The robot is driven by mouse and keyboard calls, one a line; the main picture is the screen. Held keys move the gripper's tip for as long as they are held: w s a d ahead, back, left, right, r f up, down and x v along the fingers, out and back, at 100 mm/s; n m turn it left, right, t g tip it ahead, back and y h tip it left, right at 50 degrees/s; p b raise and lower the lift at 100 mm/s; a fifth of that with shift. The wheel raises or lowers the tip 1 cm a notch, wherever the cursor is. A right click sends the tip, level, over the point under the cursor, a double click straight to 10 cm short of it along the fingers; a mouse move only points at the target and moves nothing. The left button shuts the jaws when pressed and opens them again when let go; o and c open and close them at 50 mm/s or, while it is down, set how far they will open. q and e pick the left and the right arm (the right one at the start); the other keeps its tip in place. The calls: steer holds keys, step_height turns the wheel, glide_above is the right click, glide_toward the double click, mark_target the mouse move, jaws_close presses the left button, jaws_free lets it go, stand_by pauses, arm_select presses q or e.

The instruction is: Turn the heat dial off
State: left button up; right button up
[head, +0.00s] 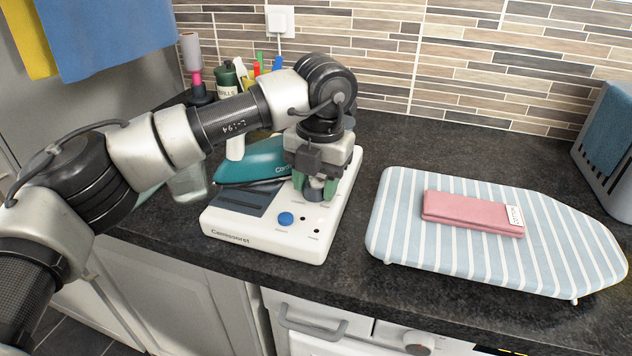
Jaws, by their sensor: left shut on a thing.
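A white ironing station (262,235) stands on the dark worktop, with a teal iron (250,165) resting on its left part. My left gripper (315,188) points down over the right part of the station. Its green-tipped fingers are shut at the panel, on what appears to be the heat dial, which the fingers hide. The dial's setting cannot be read. A round blue button (286,218) and small dark spots show on the panel in front of the gripper. My right gripper is not in view.
A striped ironing board (400,215) with a folded pink cloth (465,210) stands to the right. A grey basket (603,140) is at the far right. Bottles and a clear container (188,184) stand behind and left of the station. Dark worktop between station and board is clear.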

mark_target(320, 185)
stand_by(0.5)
arm_select(q)
steer(key=o, duration=0.9)
steer(key=shift+o, duration=0.2)
step_height(320, 185, up, 11)
steer(key=shift+d+p, duration=0.3)
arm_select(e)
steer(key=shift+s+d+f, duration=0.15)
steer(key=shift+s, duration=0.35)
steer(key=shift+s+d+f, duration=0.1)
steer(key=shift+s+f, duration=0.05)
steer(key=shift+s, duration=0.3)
